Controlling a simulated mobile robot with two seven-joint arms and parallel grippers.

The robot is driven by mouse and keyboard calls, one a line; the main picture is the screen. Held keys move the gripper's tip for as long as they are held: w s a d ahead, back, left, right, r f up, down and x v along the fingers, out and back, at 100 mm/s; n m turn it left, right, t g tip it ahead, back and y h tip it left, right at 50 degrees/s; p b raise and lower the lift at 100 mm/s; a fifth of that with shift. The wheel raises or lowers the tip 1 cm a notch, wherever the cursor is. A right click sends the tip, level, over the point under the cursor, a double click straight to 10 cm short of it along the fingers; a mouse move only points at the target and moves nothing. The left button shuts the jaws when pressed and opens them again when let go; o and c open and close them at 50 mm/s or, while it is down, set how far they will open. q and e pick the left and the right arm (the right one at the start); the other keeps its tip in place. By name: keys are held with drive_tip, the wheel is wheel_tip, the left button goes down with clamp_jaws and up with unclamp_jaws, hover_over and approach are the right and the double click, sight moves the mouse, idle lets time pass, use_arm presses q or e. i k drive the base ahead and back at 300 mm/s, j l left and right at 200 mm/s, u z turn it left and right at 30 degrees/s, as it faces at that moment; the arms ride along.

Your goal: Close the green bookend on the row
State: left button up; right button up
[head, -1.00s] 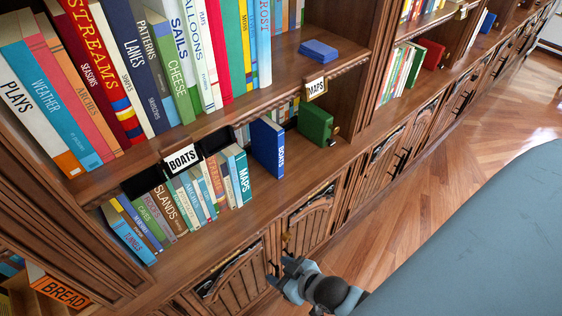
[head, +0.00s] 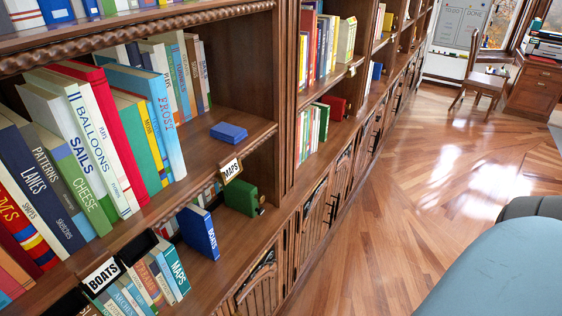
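The green bookend (head: 240,197), a dark green block with small brass-coloured parts at its right side, stands on the lower shelf under the MAPS label. A blue book marked BOATS (head: 199,232) stands upright to its left, with a gap between them. Further left is the row of books, ending in a teal book marked MAPS (head: 174,270); a gap separates it from the blue book. The left of the row is cut off by the bottom edge of the picture. Neither of my grippers is in view.
A BOATS label (head: 101,275) and a MAPS label (head: 231,169) hang at the edge of the shelf above. A blue block (head: 228,132) lies on that shelf beside tall books. Wooden floor (head: 400,200) is open to the right; a chair (head: 481,80) stands far back.

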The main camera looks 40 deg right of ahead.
sight(240, 196)
drive_tip(key=z, duration=1.1)
